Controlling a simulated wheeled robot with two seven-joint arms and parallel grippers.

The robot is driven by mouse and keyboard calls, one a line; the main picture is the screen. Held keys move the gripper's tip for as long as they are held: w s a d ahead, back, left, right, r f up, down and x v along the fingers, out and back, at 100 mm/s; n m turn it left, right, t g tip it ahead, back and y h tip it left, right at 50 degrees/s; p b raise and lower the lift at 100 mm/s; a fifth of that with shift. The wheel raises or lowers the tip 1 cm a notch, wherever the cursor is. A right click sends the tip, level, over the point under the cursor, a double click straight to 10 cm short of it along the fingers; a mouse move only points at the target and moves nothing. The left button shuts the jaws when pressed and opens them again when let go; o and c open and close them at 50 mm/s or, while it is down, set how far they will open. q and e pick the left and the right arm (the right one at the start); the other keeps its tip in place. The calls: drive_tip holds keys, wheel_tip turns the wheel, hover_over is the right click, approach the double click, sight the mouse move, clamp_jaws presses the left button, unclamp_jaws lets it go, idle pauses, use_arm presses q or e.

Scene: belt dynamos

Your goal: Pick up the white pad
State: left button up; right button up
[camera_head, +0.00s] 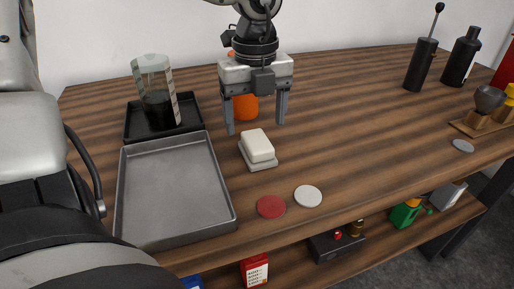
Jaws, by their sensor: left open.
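A flat round white pad (308,196) lies on the wooden table near its front edge. A red round pad (271,206) lies just left of it. My left gripper (256,126) is open, fingers pointing down, with nothing held between them. It is farther back and to the left of the white pad, apart from it. Beneath and in front of its fingers, a white soap-like block (257,145) sits on a pale dish. My right gripper is not in view.
A grey metal tray (178,190) is at the left, with a glass container (157,90) on a black tray behind it. An orange round object (245,106) is behind my fingers. Black bottles (461,57) stand at the back right. The table's middle right is clear.

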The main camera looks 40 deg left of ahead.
sight(257, 139)
use_arm(q)
drive_tip(key=f, duration=0.4)
drive_tip(key=shift+s+d+f, duration=0.15)
drive_tip(key=shift+s+d, duration=0.1)
drive_tip(key=shift+d, duration=0.1)
drive_tip(key=shift+f, duration=0.5)
drive_tip(key=c, duration=1.1)
